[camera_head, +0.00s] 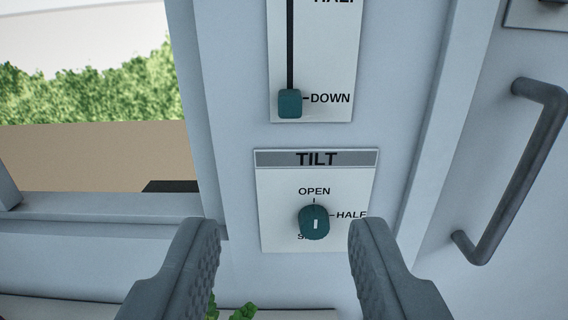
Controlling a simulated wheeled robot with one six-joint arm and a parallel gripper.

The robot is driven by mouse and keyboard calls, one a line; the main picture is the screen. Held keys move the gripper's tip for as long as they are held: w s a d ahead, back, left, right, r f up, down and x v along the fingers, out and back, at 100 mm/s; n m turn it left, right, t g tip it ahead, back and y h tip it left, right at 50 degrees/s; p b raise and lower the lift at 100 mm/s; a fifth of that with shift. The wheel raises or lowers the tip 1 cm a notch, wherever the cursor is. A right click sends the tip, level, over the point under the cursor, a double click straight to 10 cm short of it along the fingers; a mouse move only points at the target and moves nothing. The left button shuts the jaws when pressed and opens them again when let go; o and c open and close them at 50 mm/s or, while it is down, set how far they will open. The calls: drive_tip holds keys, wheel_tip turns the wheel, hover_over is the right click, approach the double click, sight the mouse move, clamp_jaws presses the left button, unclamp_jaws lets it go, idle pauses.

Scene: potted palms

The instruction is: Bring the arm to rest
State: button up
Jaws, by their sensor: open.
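My gripper (285,226) is open and empty. Its two dark grey fingers reach in from the bottom of the view, one on each side of a teal knob (314,222), apart from it in the picture. The knob sits on a white plate (277,205) headed TILT. The plate reads OPEN above the knob and HALF at its right; a label below is mostly hidden by the knob. A short white mark on the knob runs about upright. Above, a teal slider (290,103) sits at DOWN, at the low end of its dark slot.
A grey bar handle (522,170) stands out from the pale panel at the right. At the left is a framed opening (95,150) with green hedge (90,90) beyond. Some green leaves (240,312) show at the bottom between the fingers.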

drive_tip(key=w+a+f+m+g+h, duration=0.1)
drive_tip(key=a+f+g, duration=0.25)
drive_tip(key=a, duration=0.75)
drive_tip(key=w+a+f+m+g, duration=0.15)
drive_tip(key=a+f, duration=0.25)
drive_tip(key=a, duration=0.8)
drive_tip(key=s+a+r+n+t, duration=0.1)
drive_tip(key=s+a+r+t, duration=0.1)
drive_tip(key=s+a, duration=0.4)
drive_tip(key=s+a+r+t, duration=0.2)
drive_tip(key=s+a, duration=0.4)
drive_tip(key=a, duration=0.5)
drive_tip(key=shift+r+n+t+h, duration=0.2)
drive_tip(key=shift+n+t+h, duration=0.1)
drive_tip(key=shift+n, duration=0.05)
drive_tip(key=shift+a, duration=0.1)
drive_tip(key=shift+c, duration=0.6)
